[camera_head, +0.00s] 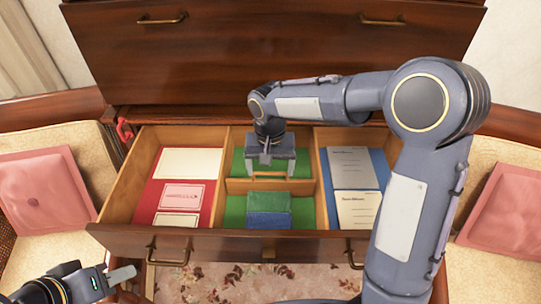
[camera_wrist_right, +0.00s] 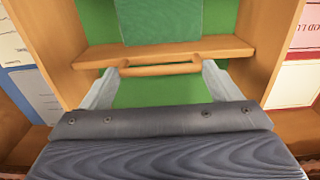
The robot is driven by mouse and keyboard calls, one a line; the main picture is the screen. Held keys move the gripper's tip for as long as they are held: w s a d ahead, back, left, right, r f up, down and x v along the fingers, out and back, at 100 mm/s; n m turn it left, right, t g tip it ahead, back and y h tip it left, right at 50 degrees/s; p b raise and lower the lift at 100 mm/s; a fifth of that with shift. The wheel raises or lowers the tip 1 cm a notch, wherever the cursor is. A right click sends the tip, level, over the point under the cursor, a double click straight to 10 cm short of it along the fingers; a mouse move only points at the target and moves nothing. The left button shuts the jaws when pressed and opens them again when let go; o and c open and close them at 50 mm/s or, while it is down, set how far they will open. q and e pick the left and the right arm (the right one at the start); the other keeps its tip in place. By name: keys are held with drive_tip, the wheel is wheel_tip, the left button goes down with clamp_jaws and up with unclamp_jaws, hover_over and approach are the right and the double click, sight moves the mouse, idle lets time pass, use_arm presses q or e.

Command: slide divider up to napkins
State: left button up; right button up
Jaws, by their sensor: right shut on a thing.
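The divider (camera_head: 298,187) is a wooden board across the middle, green-lined compartment of the open drawer. It also shows in the right wrist view (camera_wrist_right: 90,57), with a wooden bar handle (camera_wrist_right: 160,70). My right gripper (camera_head: 268,172) is shut on that handle; its fingertips (camera_wrist_right: 164,69) show at the bar's two ends. The napkins, a green stack (camera_head: 267,202) and a blue stack (camera_head: 268,220), lie on the drawer-front side of the divider. The green stack (camera_wrist_right: 160,18) is right by the divider; I cannot tell whether they touch. My left gripper (camera_head: 122,275) is low at the left, its opening unclear.
The left compartment holds red and white papers (camera_head: 182,195). The right one holds booklets (camera_head: 352,170) on blue. Side walls (camera_head: 321,185) bound the middle compartment. The drawer front (camera_head: 230,243) is at the near side. Cushioned chairs (camera_head: 45,190) flank it.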

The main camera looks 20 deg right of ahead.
drive_tip(key=s, duration=0.1)
drive_tip(key=s+a, duration=0.1)
drive_tip(key=s, duration=0.1)
drive_tip(key=shift+s+r, duration=0.1)
drive_tip(key=o, duration=1.3)
drive_tip(key=shift+c, duration=0.2)
wheel_tip(320, 180, up, 8)
